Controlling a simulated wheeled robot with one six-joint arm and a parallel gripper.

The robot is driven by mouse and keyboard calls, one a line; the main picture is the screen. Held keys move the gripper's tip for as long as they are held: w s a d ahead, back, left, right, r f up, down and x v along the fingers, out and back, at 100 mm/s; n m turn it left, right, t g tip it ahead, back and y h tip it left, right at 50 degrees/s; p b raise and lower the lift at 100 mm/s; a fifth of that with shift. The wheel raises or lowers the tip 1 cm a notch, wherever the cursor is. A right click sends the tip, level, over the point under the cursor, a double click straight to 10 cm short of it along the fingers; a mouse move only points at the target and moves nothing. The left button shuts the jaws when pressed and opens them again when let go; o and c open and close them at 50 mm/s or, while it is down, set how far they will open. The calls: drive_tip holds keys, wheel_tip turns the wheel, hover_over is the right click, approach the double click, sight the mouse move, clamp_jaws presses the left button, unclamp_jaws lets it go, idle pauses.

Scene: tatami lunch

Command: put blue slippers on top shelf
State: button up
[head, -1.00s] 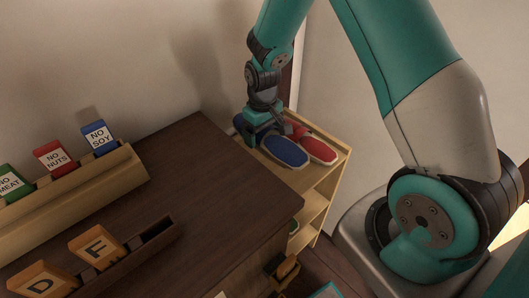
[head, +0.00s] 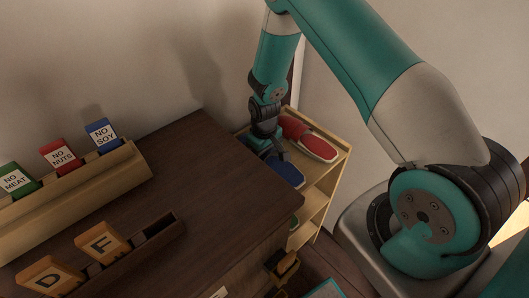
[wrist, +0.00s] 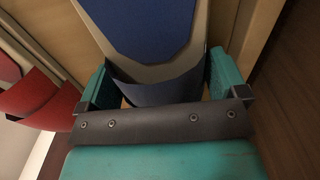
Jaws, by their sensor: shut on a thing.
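The blue slippers (head: 287,172) lie on the top shelf (head: 338,160) of the light wooden rack, partly hidden by my gripper and the dark cabinet's edge. My gripper (head: 266,150) is over their strap end. In the wrist view, my gripper (wrist: 160,86) is shut with one teal finger on each side of the blue slippers' dark strap (wrist: 158,92), and the blue insole (wrist: 145,25) extends away from it. I cannot tell from here whether their soles touch the shelf board.
Red slippers (head: 312,142) lie on the same shelf, behind and right of the blue ones; they also show at the left of the wrist view (wrist: 38,100). The dark cabinet (head: 225,185) stands close on the left, bearing sign holders. A wall is behind.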

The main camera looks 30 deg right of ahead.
drive_tip(key=o, duration=0.7)
drive_tip(key=shift+r, duration=0.45)
wheel_tip(320, 180, up, 11)
drive_tip(key=shift+f+b, duration=0.15)
drive_tip(key=shift+b, duration=0.6)
drive_tip(key=s+a+r+n+y, duration=0.2)
drive_tip(key=s+a+r, duration=0.45)
drive_tip(key=r, duration=0.25)
drive_tip(key=s+a+r+n+y, duration=0.1)
drive_tip(key=s+a+r, duration=0.4)
drive_tip(key=s+r, duration=0.25)
drive_tip(key=shift+n+y, duration=0.6)
drive_tip(key=shift+n, duration=0.3)
drive_tip(key=s+a+r, duration=0.1)
drive_tip(key=s, duration=0.2)
drive_tip(key=s+a+r, duration=0.1)
drive_tip(key=s+r, duration=0.1)
drive_tip(key=s, duration=0.2)
drive_tip(key=s+a+r, duration=0.1)
drive_tip(key=s+r, duration=0.1)
drive_tip(key=s, duration=0.1)
drive_tip(key=shift+s+a, duration=0.1)
drive_tip(key=shift+s, duration=0.2)
